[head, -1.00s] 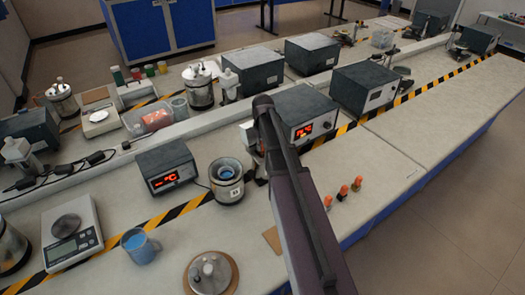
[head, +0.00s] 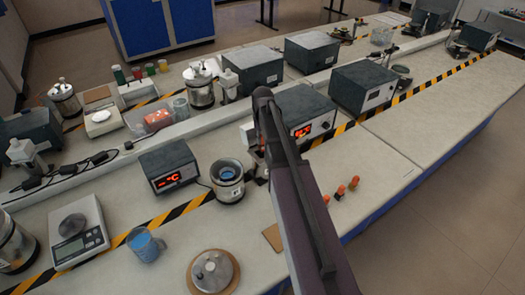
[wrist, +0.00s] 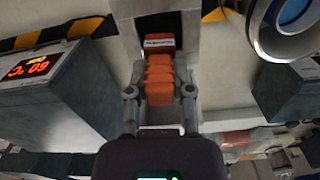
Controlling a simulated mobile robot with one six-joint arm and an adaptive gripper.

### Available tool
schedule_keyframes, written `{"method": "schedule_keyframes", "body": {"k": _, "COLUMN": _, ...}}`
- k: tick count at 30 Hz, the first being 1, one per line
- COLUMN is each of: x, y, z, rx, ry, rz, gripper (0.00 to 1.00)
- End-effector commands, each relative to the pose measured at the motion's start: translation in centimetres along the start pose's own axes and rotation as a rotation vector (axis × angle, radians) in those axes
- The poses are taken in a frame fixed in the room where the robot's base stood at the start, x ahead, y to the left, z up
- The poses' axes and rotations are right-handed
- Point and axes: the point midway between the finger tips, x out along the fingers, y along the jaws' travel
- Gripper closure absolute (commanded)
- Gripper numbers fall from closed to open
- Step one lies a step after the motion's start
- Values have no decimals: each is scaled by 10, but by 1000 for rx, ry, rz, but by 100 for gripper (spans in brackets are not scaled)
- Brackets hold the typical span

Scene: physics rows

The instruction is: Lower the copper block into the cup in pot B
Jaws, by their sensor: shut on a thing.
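My gripper (wrist: 158,48) is shut on an orange ribbed piece with a red labelled end, taken to be the copper block (wrist: 160,82). A round steel pot (head: 228,182) with a blue inside, taken to be pot B, stands left of my arm. Its label is too small to read surely. It also shows at the top right of the wrist view (wrist: 262,40), apart from the block and off to its side. The cup inside cannot be made out clearly.
A meter with a red display (head: 169,168) stands left of the pot, and another (head: 310,112) behind my arm.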

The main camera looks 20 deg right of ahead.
Motion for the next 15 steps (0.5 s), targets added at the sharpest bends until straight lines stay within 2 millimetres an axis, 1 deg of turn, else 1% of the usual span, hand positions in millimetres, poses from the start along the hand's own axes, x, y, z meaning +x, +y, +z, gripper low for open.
{"method": "schedule_keyframes", "body": {"k": 1, "x": -5, "y": 0, "z": 0, "rx": 0, "ry": 0, "rz": 0, "gripper": 100}}
{"method": "schedule_keyframes", "body": {"k": 15, "x": -24, "y": 0, "z": 0, "rx": 0, "ry": 0, "rz": 0, "gripper": 100}}
